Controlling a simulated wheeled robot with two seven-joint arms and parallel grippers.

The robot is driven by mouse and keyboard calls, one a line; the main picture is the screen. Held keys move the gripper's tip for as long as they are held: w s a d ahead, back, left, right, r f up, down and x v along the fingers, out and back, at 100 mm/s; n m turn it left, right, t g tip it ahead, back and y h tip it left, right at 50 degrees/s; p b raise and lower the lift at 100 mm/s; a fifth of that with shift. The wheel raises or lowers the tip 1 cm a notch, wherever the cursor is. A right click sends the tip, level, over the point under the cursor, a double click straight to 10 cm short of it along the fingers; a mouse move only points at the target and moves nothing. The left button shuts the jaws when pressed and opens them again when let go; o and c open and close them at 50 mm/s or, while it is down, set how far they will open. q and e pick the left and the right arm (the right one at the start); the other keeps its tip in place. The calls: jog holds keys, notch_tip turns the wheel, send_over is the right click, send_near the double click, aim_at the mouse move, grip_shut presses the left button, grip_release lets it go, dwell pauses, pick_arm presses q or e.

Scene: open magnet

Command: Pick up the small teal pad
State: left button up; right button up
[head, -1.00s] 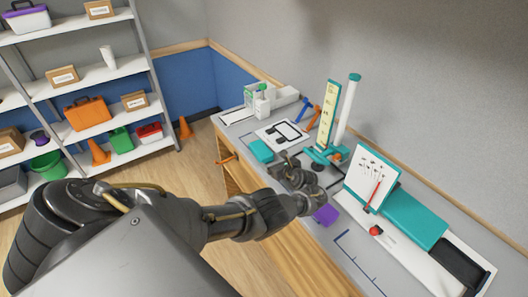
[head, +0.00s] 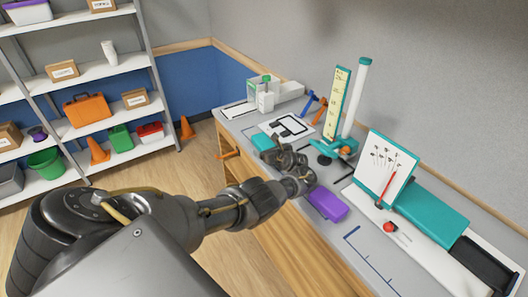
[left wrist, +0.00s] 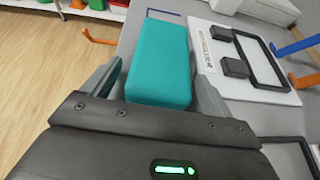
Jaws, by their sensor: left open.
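The small teal pad (left wrist: 160,62) is a rounded block lying on the grey bench top, between the two open fingers of my left gripper (left wrist: 152,88) in the left wrist view. The fingers stand apart on either side of it; I cannot tell if either touches it. In the head view the pad (head: 263,141) shows partly, its near side hidden by my left gripper (head: 270,148). My right gripper is in neither view.
A white board with a black frame (head: 287,128) lies just beyond the pad. A purple block (head: 327,204) lies nearer on the bench (head: 355,240). A tall yellow scale (head: 337,103) stands behind. An orange hook (left wrist: 98,38) juts from the bench's front edge.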

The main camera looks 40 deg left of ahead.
pick_arm(q)
jog(key=shift+a, duration=0.2)
jog(key=c, duration=1)
jog(key=shift+c, duration=0.2)
